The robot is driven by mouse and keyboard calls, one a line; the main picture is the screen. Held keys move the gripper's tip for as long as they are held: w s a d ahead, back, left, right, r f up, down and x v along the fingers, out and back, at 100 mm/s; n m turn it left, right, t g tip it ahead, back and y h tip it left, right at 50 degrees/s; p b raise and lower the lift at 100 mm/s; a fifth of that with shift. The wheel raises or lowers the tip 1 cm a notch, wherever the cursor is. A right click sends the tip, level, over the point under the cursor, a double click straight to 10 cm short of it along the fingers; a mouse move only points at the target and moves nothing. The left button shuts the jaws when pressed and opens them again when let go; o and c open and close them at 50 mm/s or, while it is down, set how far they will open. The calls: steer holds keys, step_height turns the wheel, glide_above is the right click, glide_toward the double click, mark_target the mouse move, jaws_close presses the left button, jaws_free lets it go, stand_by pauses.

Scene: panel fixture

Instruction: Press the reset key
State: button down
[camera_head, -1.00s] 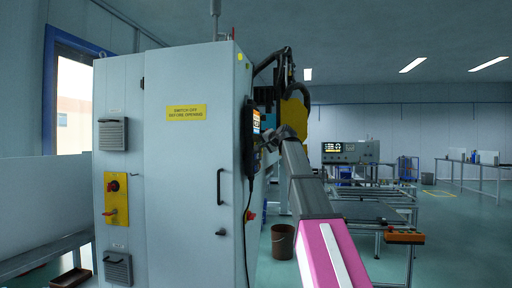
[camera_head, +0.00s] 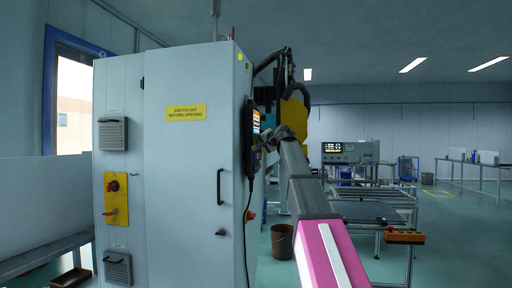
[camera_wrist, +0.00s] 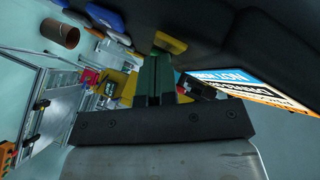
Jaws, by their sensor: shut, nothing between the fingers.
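A dark control panel (camera_head: 247,138) with a lit screen hangs on the right side of the grey cabinet (camera_head: 185,190). In the wrist view its screen (camera_wrist: 245,84) is tilted at the right, and its black housing fills the top. Several keys stick out of it: a yellow key (camera_wrist: 170,42), a blue key (camera_wrist: 105,15) and a pale key (camera_wrist: 115,36). I cannot read any label, so I cannot tell which is the reset key. My gripper (camera_wrist: 157,62) is shut and empty, its green fingertips close to the yellow key. Contact cannot be told. The head view shows my gripper (camera_head: 266,143) beside the panel, partly hidden.
A brown bucket (camera_head: 282,241) stands on the floor right of the cabinet. A yellow and black machine (camera_head: 293,115) is behind the panel. A conveyor frame (camera_head: 375,210) lies to the right. A cable (camera_head: 246,215) hangs below the panel.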

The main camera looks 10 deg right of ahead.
steer(key=shift+d, duration=0.15)
steer(key=shift+s+d, duration=0.25)
steer(key=shift+d, duration=0.4)
steer(key=d, duration=0.1)
steer(key=s+d, duration=0.1)
steer(key=d, duration=0.2)
steer(key=shift+s+d, duration=0.3)
steer(key=shift+d, duration=0.1)
stand_by(0.3)
steer(key=shift+f, duration=0.1)
stand_by(0.5)
